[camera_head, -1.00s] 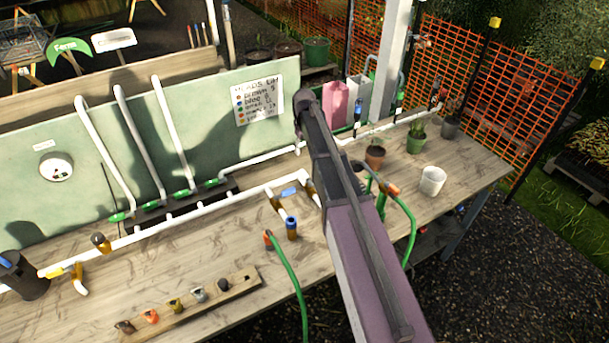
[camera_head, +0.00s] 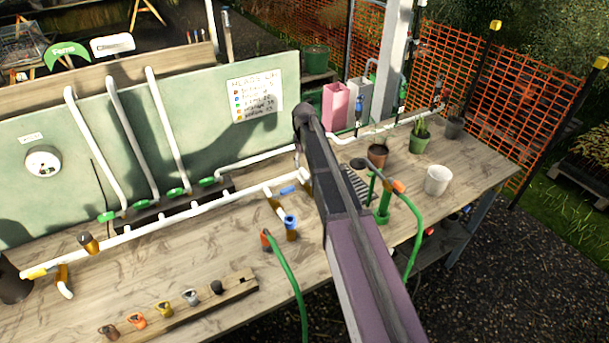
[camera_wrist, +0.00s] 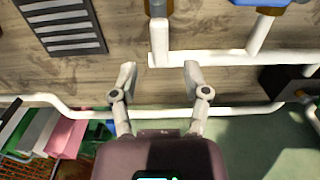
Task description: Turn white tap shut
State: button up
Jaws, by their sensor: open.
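My gripper (camera_wrist: 159,76) is open and empty in the wrist view, its two fingers apart on either side of a white end piece. This white piece (camera_wrist: 158,43) stands on the white pipe branch below a tan fitting (camera_wrist: 158,8); it appears to be the white tap's handle, but I cannot be sure. It lies just beyond my fingertips, between them sideways, with no clear contact. In the head view my own arm hides the gripper; only a white pipe end (camera_head: 304,173) shows beside it. A blue-handled tap (camera_head: 290,220) sits on the adjacent branch.
Green-handled taps (camera_head: 176,192) line the back pipe. Green hoses (camera_head: 291,280) cross the table front. A white pot (camera_head: 438,180) and potted plants stand at the right.

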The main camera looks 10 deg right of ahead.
aim_at(304, 171)
jog(key=shift+f+b, duration=1.75)
jog(key=shift+f, duration=0.35)
grip_shut()
